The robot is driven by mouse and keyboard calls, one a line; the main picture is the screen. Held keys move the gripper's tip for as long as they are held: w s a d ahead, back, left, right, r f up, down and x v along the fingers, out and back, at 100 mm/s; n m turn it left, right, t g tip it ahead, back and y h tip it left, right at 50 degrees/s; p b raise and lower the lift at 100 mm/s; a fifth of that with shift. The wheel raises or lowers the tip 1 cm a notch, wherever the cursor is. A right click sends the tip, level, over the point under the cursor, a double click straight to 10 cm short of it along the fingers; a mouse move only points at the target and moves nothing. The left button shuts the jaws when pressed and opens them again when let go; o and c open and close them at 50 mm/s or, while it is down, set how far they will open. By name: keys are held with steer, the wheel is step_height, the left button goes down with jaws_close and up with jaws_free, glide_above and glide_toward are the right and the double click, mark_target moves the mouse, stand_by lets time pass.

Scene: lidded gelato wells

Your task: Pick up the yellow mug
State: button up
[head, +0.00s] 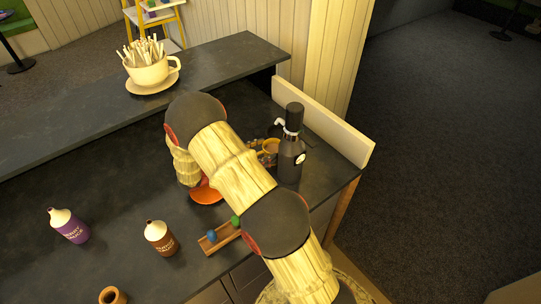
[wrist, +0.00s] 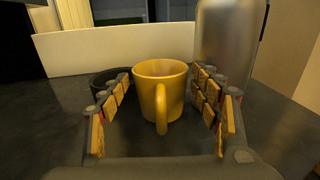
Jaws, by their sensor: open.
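The yellow mug (wrist: 149,92) stands upright on the dark counter in the wrist view, its handle turned toward the camera. My gripper (wrist: 165,90) is open, with one finger on each side of the mug. I cannot tell whether either finger touches it. In the head view the mug (head: 271,146) shows only in part, beside the dark pump bottle. My gripper's fingers (head: 262,153) are mostly hidden there behind my arm.
The black pump bottle (head: 291,160) stands close to the mug's right, and looks silvery in the wrist view (wrist: 226,45). A dark round container (wrist: 104,80) is left of the mug. A pale upright board (head: 322,136) edges the counter. An orange saucer (head: 206,193) and wooden tray (head: 219,238) lie nearer.

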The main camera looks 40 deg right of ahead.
steer(key=shift+s+d, duration=0.2)
steer(key=shift+d, duration=0.45)
steer(key=shift+c, duration=0.6)
steer(key=c, duration=0.7)
steer(key=shift+c, duration=0.9)
